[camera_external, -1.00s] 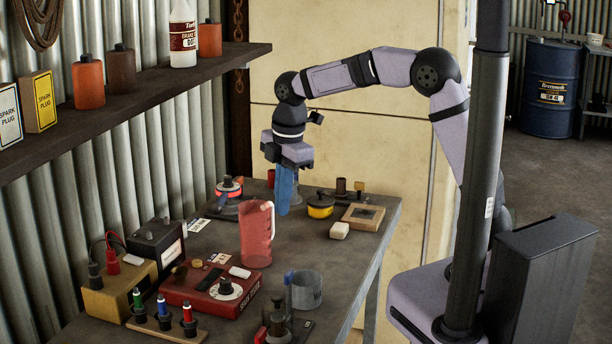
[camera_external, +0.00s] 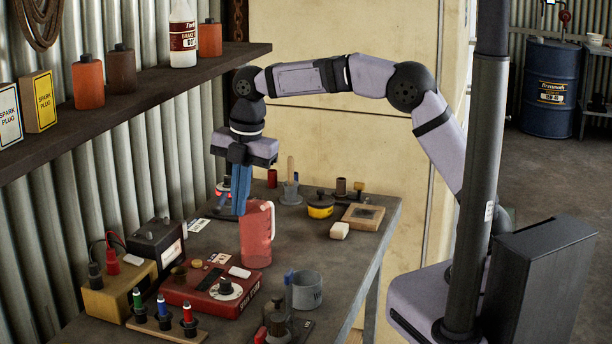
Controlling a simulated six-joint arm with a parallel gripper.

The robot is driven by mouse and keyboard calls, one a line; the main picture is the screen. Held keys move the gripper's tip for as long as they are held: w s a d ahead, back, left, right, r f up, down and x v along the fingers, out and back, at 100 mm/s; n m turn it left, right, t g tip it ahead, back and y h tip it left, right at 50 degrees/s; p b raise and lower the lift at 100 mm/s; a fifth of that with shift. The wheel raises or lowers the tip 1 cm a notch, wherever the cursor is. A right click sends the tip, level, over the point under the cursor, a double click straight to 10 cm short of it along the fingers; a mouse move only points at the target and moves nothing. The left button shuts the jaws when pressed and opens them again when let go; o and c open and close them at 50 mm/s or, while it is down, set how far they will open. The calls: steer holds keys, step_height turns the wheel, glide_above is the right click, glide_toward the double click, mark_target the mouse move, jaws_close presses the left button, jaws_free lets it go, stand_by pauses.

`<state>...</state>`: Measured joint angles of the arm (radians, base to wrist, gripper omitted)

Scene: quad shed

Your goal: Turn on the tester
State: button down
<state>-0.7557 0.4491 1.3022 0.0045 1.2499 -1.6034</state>
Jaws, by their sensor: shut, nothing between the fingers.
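The tester appears to be the red box (camera_external: 208,292) on the bench, with a round dial (camera_external: 224,288), a dark display area and lettering on its front edge that I cannot fully read. I cannot tell its switch state. My gripper (camera_external: 239,213) points down with its blue fingers shut and empty. It is above the bench, behind and slightly left of the jug's top in the picture, and beyond the tester. I cannot tell how high its tips are.
A translucent red jug (camera_external: 256,236) stands just beyond the tester. A grey mug (camera_external: 306,290) is to its right. A black battery (camera_external: 157,244), a yellow box (camera_external: 118,288) and a rack of coloured pens (camera_external: 165,325) are left and front. A shelf (camera_external: 135,100) overhangs the left side.

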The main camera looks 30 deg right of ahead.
mark_target(234, 269)
steer(key=f+p, duration=0.1)
steer(key=f, duration=0.3)
steer(key=w+f+p, duration=0.1)
steer(key=f, duration=0.3)
steer(key=a+f+p, duration=0.1)
steer(key=f+p, duration=0.1)
steer(key=f, duration=0.3)
steer(key=shift+w+a, duration=0.1)
steer(key=shift+w, duration=0.05)
steer(key=shift+f, duration=0.35)
